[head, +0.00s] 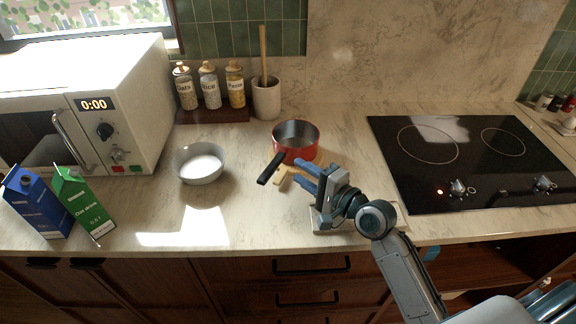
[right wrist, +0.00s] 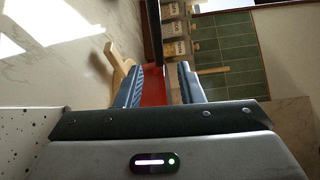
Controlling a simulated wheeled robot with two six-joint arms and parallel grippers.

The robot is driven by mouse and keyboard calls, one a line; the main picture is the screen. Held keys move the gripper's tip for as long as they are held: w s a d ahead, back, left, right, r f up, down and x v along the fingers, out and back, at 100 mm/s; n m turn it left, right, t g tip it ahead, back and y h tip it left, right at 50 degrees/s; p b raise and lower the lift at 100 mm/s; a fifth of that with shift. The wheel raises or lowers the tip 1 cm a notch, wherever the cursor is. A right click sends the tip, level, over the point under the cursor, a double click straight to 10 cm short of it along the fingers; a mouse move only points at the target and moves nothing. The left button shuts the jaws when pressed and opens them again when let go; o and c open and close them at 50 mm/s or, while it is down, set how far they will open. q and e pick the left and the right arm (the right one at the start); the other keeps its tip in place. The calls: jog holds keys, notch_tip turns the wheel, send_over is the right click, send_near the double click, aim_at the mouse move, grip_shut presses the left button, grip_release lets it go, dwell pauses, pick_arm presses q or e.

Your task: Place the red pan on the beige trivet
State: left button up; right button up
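The red pan (head: 297,153) stands upright on the counter, its black handle (head: 268,169) pointing toward the front left. My right gripper (head: 296,175) is open just in front of the pan, fingers pointing left near the handle. In the right wrist view, red of the pan (right wrist: 153,88) and a dark strip, seemingly the handle, show between the parted fingers (right wrist: 158,85). A beige wooden piece (head: 284,181), seemingly the trivet, lies by the fingertips, mostly hidden by the gripper; it also shows in the right wrist view (right wrist: 120,66). My left gripper is not in view.
A grey bowl (head: 199,163) stands left of the pan. Blue (head: 38,203) and green (head: 82,205) cartons stand by the microwave (head: 110,110). A black cooktop (head: 470,165) is at right. Jars (head: 209,88) and a utensil crock (head: 266,98) stand behind. A pale slab (head: 319,222) lies under my gripper.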

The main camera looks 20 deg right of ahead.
jog(key=shift+v, duration=1.45)
